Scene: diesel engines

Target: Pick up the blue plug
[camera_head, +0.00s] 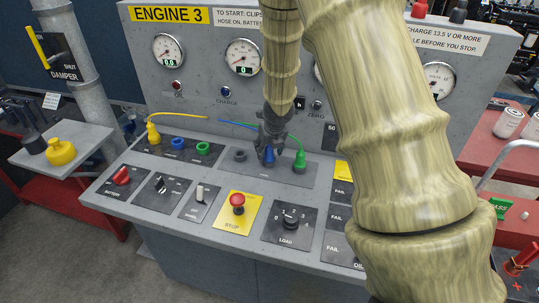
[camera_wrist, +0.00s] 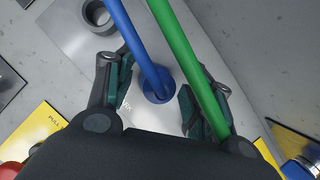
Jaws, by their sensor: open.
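The blue plug (camera_head: 269,156) stands on the grey plate of the console in the head view, with its blue cable running up and left. In the wrist view the blue plug (camera_wrist: 158,90) lies between the two fingers, its cable rising to the top edge. My gripper (camera_head: 270,147) points down over the plug, partly hiding it. In the wrist view my gripper (camera_wrist: 158,98) is open, with a finger on each side of the plug and gaps visible. The green cable (camera_wrist: 184,48) passes close by the right finger and partly overlaps it.
The green plug (camera_head: 300,162) stands just right of the blue one. A grey empty socket (camera_head: 239,155) is on the left of the same plate. A yellow plug (camera_head: 153,134) with blue and green sockets is farther left. The red stop button (camera_head: 238,201) is in front.

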